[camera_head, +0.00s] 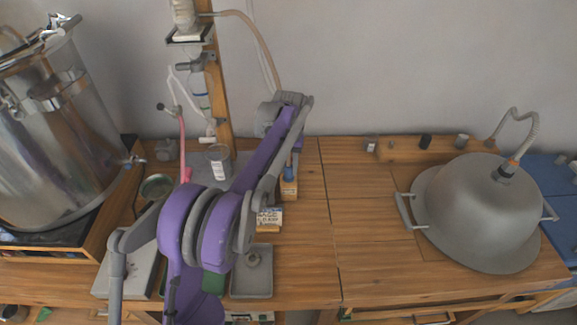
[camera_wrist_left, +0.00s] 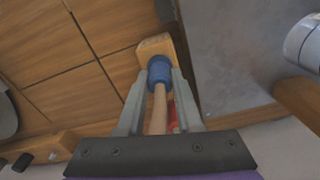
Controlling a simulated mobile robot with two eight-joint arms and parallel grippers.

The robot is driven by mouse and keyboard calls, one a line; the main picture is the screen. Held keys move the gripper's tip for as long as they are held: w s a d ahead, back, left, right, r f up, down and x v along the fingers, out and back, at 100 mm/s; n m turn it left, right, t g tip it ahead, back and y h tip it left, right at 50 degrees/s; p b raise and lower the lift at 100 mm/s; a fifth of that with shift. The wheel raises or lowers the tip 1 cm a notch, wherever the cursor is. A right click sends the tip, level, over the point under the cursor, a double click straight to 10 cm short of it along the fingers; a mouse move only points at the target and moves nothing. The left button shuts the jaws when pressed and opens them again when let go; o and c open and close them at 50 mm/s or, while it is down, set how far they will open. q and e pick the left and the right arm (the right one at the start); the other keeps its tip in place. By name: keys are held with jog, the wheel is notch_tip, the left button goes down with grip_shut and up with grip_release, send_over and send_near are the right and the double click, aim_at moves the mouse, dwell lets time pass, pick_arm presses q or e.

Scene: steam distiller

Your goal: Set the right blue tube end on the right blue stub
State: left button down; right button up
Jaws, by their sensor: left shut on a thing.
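My left gripper (camera_wrist_left: 161,88) is shut on the tan tube just behind its blue end (camera_wrist_left: 160,71). The blue end is at the top of a small wooden block (camera_wrist_left: 155,46) in the left wrist view; I cannot tell whether it touches or is seated. The stub is hidden behind the blue end. In the head view the wooden block (camera_head: 289,190) stands right of the column, with blue (camera_head: 289,173) just above it. My arm hides much of the tube there. The tan tube (camera_head: 257,37) curves down from the column top. My right gripper is not in view.
A wooden column (camera_head: 217,95) holds glassware, with a pink tube (camera_head: 182,150) beside it. A large metal vessel (camera_head: 50,150) stands at left. A grey tray (camera_head: 251,284) lies in front. A domed metal lid (camera_head: 480,210) sits at right. The middle tabletop is clear.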

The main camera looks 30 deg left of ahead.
pick_arm(q)
jog(key=shift+f, duration=0.3)
jog(key=c, duration=0.5)
grip_release()
jog(key=shift+r, duration=0.15)
jog(key=shift+r+p, duration=2.25)
jog(key=shift+r, duration=1.2)
jog(key=shift+d, duration=0.1)
